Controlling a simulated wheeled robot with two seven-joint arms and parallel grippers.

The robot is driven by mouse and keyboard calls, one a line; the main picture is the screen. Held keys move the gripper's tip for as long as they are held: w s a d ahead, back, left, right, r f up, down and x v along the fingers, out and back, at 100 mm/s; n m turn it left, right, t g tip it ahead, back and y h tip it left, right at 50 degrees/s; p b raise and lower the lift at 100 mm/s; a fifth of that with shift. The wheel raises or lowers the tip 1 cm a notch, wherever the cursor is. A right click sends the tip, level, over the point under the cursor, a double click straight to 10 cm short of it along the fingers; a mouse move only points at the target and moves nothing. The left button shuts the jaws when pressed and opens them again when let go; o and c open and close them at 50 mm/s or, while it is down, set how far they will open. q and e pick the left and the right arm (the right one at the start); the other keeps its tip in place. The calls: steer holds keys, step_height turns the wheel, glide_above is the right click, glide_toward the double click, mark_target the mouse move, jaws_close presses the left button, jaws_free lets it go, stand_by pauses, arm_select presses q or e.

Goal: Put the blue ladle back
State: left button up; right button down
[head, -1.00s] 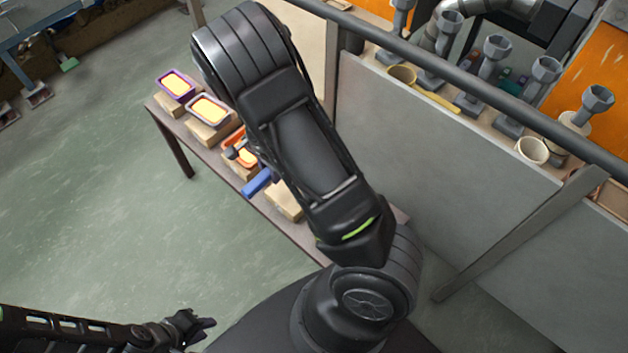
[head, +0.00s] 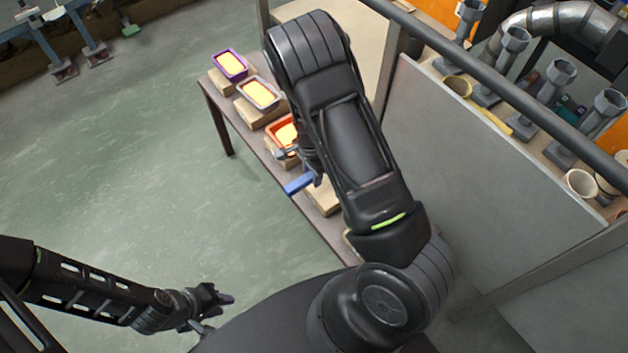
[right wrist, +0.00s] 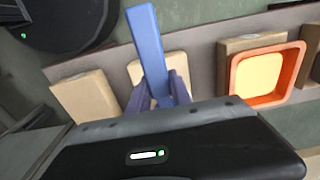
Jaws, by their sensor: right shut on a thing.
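The blue ladle shows as a blue bar in the head view (head: 298,186), sticking out left of my right forearm, over the table's left edge. In the right wrist view the blue ladle (right wrist: 148,45) points up the picture from between the two fingers of my right gripper (right wrist: 160,95), which is shut on it. It lies across a bare wooden block (right wrist: 178,68) in that view; whether it touches the block I cannot tell. I cannot make out its bowl. My left gripper (head: 210,305) is over the floor at lower left, away from the table; its opening is unclear.
A narrow table (head: 222,117) carries a row of wooden blocks. Purple (head: 230,65), grey-pink (head: 258,94) and orange (head: 283,133) trays with yellow filling sit on blocks. The orange tray (right wrist: 234,82) is right of the ladle. A grey panel (head: 440,150) stands right of the table.

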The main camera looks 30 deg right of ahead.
steer(key=shift+f, duration=1.85)
steer(key=shift+f, duration=0.2)
steer(key=c, duration=1.2)
jaws_free()
steer(key=shift+o, duration=0.2)
steer(key=shift+r, duration=0.15)
step_height(320, 180, up, 12)
steer(key=shift+a+r, duration=0.1)
steer(key=shift+a, duration=0.05)
